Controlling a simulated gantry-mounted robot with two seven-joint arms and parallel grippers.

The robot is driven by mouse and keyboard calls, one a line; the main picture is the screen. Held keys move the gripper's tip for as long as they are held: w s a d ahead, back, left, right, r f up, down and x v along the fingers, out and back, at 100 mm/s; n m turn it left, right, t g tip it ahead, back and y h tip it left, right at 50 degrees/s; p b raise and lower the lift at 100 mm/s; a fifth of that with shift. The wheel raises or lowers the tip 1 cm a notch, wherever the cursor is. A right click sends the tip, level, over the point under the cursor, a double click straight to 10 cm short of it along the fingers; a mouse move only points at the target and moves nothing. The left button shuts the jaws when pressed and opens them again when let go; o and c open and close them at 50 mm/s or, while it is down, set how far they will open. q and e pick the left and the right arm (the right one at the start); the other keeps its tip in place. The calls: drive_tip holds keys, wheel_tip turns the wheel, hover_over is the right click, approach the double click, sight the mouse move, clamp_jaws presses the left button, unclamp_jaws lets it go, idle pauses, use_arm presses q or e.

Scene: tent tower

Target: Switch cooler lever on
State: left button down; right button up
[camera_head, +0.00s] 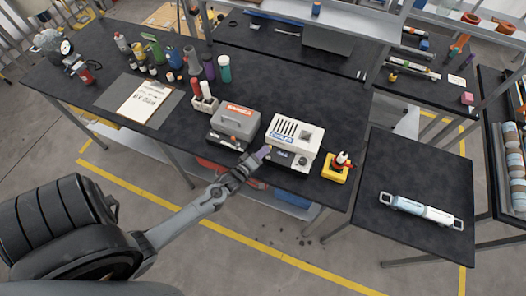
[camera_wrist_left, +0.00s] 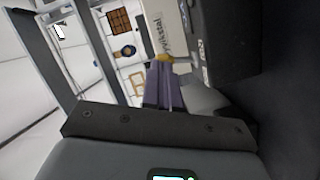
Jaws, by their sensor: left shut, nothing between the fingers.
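The cooler looks to be the white box (camera_head: 296,134) with dark slots on top and a blue label, near the table's front edge. My left gripper (camera_head: 264,152) is shut and empty, with its purple fingertips at the front left side of this box. In the left wrist view the shut purple fingers (camera_wrist_left: 163,88) point at the white box (camera_wrist_left: 166,27), which carries dark lettering. A small yellow-orange part (camera_wrist_left: 163,58) shows right at the fingertips; it may be the lever, and I cannot tell whether they touch. My right gripper is out of view.
A grey box (camera_head: 236,122) with a red label stands just left of the white box. Several bottles and a clipboard (camera_head: 145,100) are further left. A side table (camera_head: 415,180) holds a light blue tube.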

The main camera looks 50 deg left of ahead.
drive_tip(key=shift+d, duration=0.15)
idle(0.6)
use_arm(q)
drive_tip(key=shift+r, duration=0.15)
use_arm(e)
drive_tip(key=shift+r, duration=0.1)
use_arm(q)
drive_tip(key=a+v, duration=0.2)
drive_tip(key=v, duration=1.1)
drive_tip(key=shift+s+a, duration=0.25)
drive_tip(key=shift+a, duration=0.25)
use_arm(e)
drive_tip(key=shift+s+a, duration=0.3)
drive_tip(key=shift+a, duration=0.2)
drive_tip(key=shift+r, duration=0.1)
